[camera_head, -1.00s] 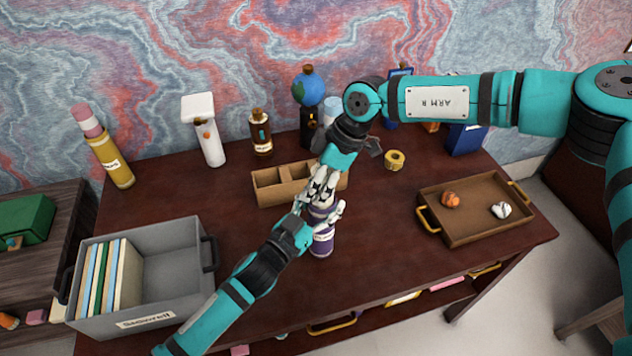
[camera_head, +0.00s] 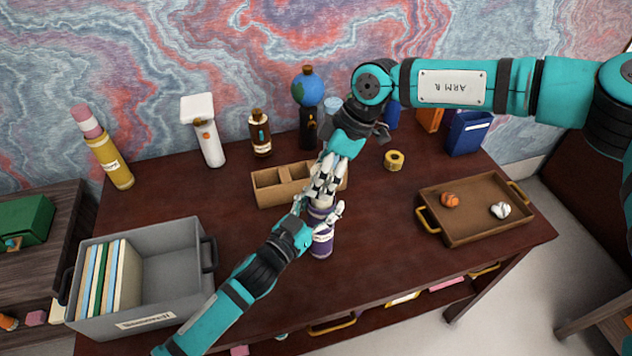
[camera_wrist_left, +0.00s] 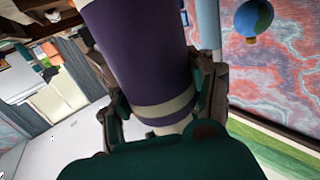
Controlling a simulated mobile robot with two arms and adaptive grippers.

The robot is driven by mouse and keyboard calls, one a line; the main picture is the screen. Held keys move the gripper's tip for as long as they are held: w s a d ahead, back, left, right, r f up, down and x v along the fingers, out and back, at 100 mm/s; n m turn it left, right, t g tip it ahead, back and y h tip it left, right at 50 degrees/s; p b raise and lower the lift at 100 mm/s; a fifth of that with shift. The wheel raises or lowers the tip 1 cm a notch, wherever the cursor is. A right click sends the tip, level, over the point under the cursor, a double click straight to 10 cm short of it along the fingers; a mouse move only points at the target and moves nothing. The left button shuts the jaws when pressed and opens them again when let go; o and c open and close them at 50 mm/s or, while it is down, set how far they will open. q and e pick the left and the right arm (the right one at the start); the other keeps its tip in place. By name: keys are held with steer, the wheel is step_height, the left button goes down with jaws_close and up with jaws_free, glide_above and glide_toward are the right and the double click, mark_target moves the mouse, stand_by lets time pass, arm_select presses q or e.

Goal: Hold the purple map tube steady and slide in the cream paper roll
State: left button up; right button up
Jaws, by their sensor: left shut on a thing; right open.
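The purple map tube (camera_head: 321,243) stands upright on the desk in the head view, with a pale label. It fills the middle of the left wrist view (camera_wrist_left: 145,55), where pale bands ring it. My left gripper (camera_head: 307,216) is shut on the tube from the left, with a finger on each side of it in the wrist view. My right gripper (camera_head: 325,187) is open, just above the tube's upper end. Its white fingers cover the tube's mouth in the head view. I cannot make out the cream paper roll; it may be hidden there.
A cardboard divider box (camera_head: 284,197) stands close behind the tube. A grey bin (camera_head: 172,249) with folders is at left, and a brown tray (camera_head: 470,227) with two small items at right. Yellow tape (camera_head: 394,160) and several bottles stand at the back. The desk's front middle is clear.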

steer(key=v, duration=0.8)
steer(key=shift+d+r, duration=0.2)
steer(key=shift+r, duration=0.15)
arm_select(q)
steer(key=o, duration=1.3)
steer(key=shift+c, duration=0.2)
